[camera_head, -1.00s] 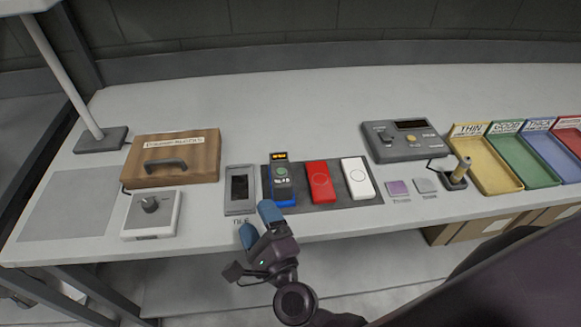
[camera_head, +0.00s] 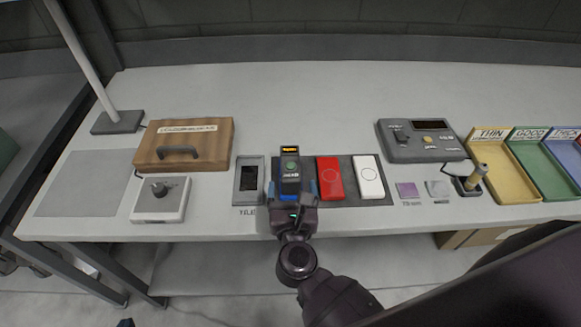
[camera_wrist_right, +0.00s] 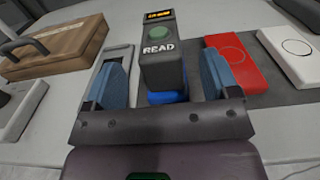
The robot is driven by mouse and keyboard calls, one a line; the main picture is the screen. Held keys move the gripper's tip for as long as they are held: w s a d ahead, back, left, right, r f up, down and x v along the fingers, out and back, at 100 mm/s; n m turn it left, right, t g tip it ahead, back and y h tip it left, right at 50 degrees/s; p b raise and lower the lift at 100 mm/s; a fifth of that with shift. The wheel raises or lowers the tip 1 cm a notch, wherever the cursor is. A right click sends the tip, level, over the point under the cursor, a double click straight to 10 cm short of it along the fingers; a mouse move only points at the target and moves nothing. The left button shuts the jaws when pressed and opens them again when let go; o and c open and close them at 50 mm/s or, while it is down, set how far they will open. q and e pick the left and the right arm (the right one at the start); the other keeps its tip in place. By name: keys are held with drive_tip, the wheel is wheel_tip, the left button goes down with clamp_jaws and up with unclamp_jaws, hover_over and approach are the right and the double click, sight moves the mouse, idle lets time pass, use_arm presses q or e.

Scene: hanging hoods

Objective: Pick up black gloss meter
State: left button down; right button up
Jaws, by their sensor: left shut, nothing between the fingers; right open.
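The black gloss meter (camera_head: 290,172), with an orange display, a green button and the word READ, stands on a blue base on a dark grey mat (camera_head: 343,197). It also shows in the right wrist view (camera_wrist_right: 163,72), with the blue base (camera_wrist_right: 167,97) under it. My right gripper (camera_head: 293,190) is open at the meter's near end. Its two blue fingers (camera_wrist_right: 165,82) appear on either side of the meter, with gaps visible. Contact with the base cannot be told. Only a dark blue tip of my left gripper (camera_head: 125,322) shows at the bottom left edge, shut and empty.
A red device (camera_head: 329,178) and a white device (camera_head: 368,177) lie just right of the meter. A grey tile holder (camera_head: 249,180) is close on its left. A wooden box (camera_head: 184,145), control box (camera_head: 161,199), grey console (camera_head: 420,141) and coloured trays (camera_head: 503,166) stand farther out.

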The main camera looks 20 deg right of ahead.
sight(291, 170)
drive_tip(key=shift+p+x, duration=0.45)
drive_tip(key=shift+x, duration=2.3)
drive_tip(key=shift+f, duration=0.1)
